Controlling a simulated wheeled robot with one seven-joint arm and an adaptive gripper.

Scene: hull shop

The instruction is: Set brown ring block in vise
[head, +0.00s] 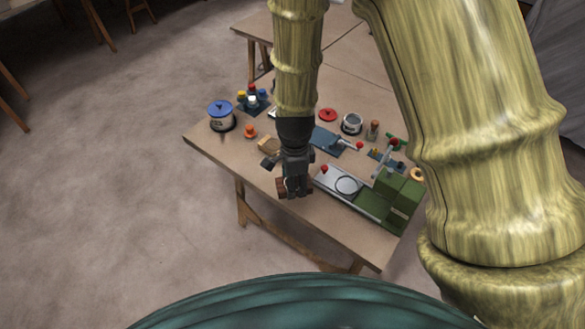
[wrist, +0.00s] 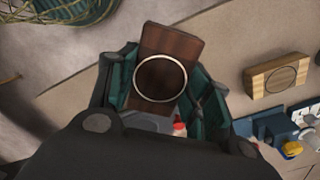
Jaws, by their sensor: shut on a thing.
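My gripper (head: 294,188) is shut on the brown ring block (head: 281,186), near the table's front edge. In the wrist view the dark brown block (wrist: 170,42) sits between the fingers (wrist: 160,85), with a pale ring on its face. In the head view the fingers partly cover it. A green and grey device (head: 397,200), which looks like the vise, stands at the table's right front. Its grey bed (head: 330,180) has a ring outline and a red knob, and lies right of my gripper, apart from the block.
A light wood block with a ring (wrist: 277,75) lies behind my gripper. A blue-lidded pot (head: 221,115), an orange piece (head: 250,131), a blue plate (head: 326,140), a red disc (head: 327,115) and a round tin (head: 352,123) stand on the table (head: 212,146). The left front is clear.

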